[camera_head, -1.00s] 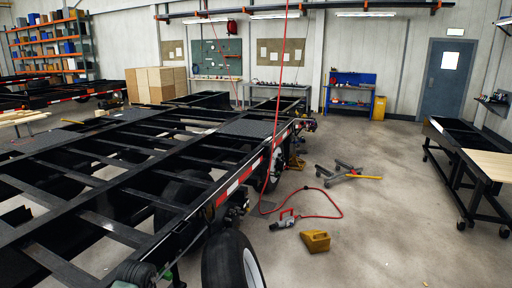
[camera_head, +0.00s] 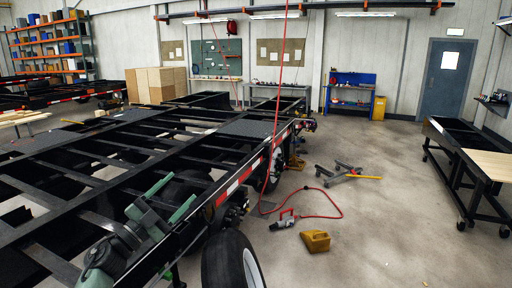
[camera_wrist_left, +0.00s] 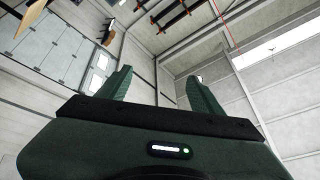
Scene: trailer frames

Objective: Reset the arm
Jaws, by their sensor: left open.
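My left gripper (camera_head: 163,208) is at the lower left of the head view, in front of the black trailer frame (camera_head: 92,187). Its two green fingers are spread apart with nothing between them. In the left wrist view, the same gripper (camera_wrist_left: 160,88) points up at the walls and ceiling, its fingers wide apart and empty. My right gripper is in neither view.
A trailer wheel (camera_head: 228,262) stands at the bottom centre. A black cart (camera_head: 465,150) is at right. Floor between is open.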

